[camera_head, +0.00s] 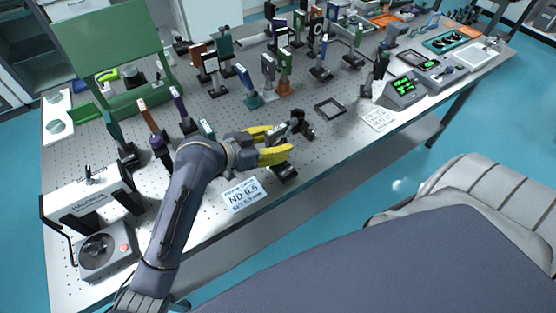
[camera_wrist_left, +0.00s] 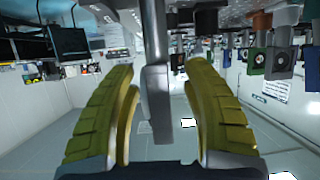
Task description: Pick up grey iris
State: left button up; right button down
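My left gripper (camera_head: 279,142) has yellow fingers and reaches over the front part of the optical table. In the left wrist view its fingers (camera_wrist_left: 160,68) are open, one on each side of a grey upright part (camera_wrist_left: 157,92), with a visible gap on both sides. This part appears to be the grey iris, which shows in the head view as a small grey piece (camera_head: 279,132) between the fingers, partly hidden by them. I cannot make out its opening. My right gripper is not in view.
A dark base (camera_head: 285,173) sits just in front of the fingers, by an ND 0.5 card (camera_head: 243,195). A black optic (camera_head: 301,125) stands just right of the fingertips. Several mounted optics crowd behind. An empty black square frame (camera_head: 330,108) lies to the right.

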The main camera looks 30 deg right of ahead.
pick_arm(q)
grip_shut()
jog(key=shift+r, duration=0.15)
dwell(0.4)
